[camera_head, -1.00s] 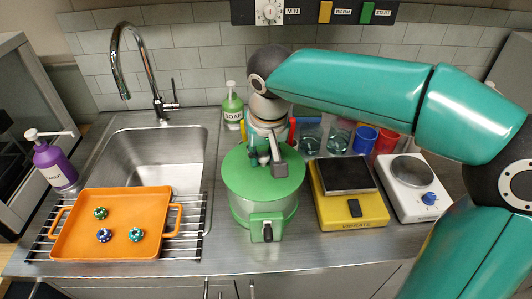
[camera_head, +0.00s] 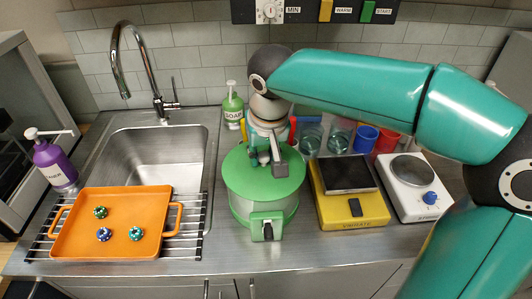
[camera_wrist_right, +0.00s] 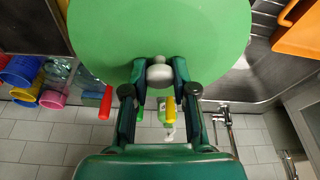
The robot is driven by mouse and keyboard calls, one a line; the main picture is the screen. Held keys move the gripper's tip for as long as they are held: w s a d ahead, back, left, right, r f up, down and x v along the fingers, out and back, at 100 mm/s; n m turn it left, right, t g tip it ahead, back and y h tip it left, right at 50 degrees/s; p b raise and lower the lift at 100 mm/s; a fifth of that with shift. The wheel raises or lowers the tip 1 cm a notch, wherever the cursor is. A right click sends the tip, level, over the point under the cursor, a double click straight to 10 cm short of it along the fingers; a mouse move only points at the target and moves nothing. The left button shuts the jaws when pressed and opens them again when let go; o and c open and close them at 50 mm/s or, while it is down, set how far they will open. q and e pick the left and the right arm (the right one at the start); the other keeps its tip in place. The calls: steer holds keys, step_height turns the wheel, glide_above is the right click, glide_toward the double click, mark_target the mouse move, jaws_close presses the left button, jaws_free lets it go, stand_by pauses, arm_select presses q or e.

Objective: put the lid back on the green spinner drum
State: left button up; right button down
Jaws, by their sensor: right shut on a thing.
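My right gripper (camera_head: 264,158) is above the lid's middle. In the right wrist view its fingers (camera_wrist_right: 159,76) are shut on the lid's pale round knob (camera_wrist_right: 160,74), with the lid (camera_wrist_right: 160,30) filling the top. My left gripper is not in view.
The yellow unit (camera_head: 350,208) and a white hot plate (camera_head: 412,200) stand at right. Soap bottle (camera_head: 232,104), glasses and cups (camera_head: 367,137) stand behind.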

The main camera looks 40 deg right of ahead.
stand_by(0.4)
steer(key=shift+c, duration=1.8)
jaws_free()
steer(key=shift+r, duration=0.1)
steer(key=shift+w+r+p, duration=0.1)
steer(key=shift+r+p, duration=0.3)
steer(key=shift+p, duration=0.05)
steer(key=shift+r+p, duration=2.55)
steer(key=shift+r, duration=0.45)
steer(key=shift+c, duration=0.2)
jaws_close()
